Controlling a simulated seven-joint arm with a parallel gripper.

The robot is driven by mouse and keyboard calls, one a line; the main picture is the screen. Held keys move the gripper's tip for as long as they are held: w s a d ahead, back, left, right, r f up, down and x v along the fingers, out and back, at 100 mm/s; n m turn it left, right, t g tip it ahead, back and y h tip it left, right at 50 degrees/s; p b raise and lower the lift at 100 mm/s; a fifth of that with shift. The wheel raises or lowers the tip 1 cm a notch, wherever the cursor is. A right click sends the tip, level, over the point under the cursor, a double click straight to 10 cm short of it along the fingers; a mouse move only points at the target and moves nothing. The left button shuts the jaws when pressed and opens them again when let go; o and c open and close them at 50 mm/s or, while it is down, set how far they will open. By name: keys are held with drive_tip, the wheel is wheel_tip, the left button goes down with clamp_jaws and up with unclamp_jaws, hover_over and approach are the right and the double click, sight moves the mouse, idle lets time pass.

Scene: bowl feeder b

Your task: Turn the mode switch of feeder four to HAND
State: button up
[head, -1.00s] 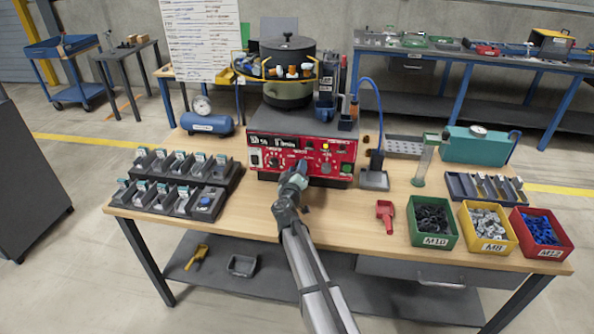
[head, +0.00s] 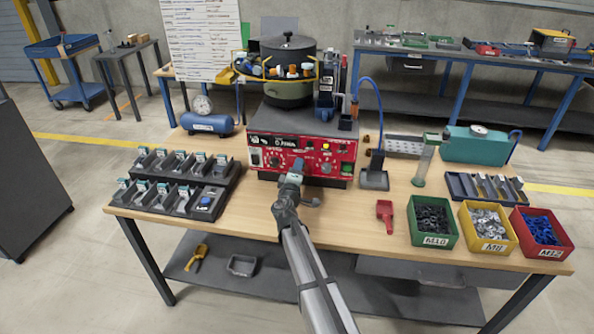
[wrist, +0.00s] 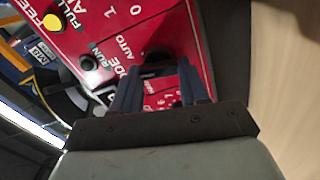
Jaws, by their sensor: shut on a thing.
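The feeder's red control panel (head: 330,160) is on the front of the grey box under the bowl, and it fills much of the wrist view (wrist: 205,45). My gripper (head: 297,166) is at the panel, left of its middle. In the wrist view my two fingers (wrist: 160,68) are shut on the dark mode switch (wrist: 157,57), which shows only in part between the tips. The labels AUTO and part of MODE are readable beside it.
A black round knob (wrist: 88,62) by the label RUN and a yellow lamp (wrist: 54,22) are close by on the panel. A rack of small parts (head: 180,182) stands left. A red scoop (head: 385,215) and green, yellow and red bins (head: 433,238) are on the right.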

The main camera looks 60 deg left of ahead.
drive_tip(key=n, duration=1.1)
drive_tip(key=shift+f, duration=0.25)
drive_tip(key=shift+n, duration=0.3)
drive_tip(key=o, duration=1.1)
drive_tip(key=shift+c, duration=0.2)
drive_tip(key=shift+d, duration=0.1)
drive_tip(key=v, duration=1.3)
drive_tip(key=shift+s+d, duration=0.25)
